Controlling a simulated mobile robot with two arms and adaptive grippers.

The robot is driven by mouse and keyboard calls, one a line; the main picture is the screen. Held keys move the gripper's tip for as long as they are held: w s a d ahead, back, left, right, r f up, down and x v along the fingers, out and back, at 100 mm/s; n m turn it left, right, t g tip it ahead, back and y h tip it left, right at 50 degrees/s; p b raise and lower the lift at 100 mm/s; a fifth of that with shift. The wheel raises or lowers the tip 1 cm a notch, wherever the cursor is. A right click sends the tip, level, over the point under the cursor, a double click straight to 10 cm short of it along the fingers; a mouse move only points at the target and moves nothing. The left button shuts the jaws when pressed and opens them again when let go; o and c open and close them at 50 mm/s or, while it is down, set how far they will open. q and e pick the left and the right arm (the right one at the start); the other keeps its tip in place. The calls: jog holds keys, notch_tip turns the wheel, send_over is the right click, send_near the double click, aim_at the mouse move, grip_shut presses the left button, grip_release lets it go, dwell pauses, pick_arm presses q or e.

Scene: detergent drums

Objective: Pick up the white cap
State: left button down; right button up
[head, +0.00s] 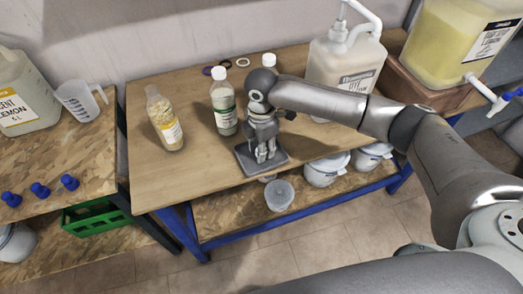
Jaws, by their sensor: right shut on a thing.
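My right gripper (264,157) points down over a dark grey square plate (245,160) at the front edge of the wooden table. It is shut on a small pale thing between its fingertips, which looks like the white cap; the fingers hide most of it. I cannot tell whether it touches the plate. My left gripper is not in view.
A clear bottle of yellowish contents (165,121) and a white-capped bottle (223,110) stand left of the gripper. Another white-capped bottle (269,61) is behind my arm. A pump canister (335,62) stands right. Coloured rings (226,64) lie at the back.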

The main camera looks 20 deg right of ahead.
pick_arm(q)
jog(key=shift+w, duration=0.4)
pick_arm(e)
jog(key=shift+r, duration=0.15)
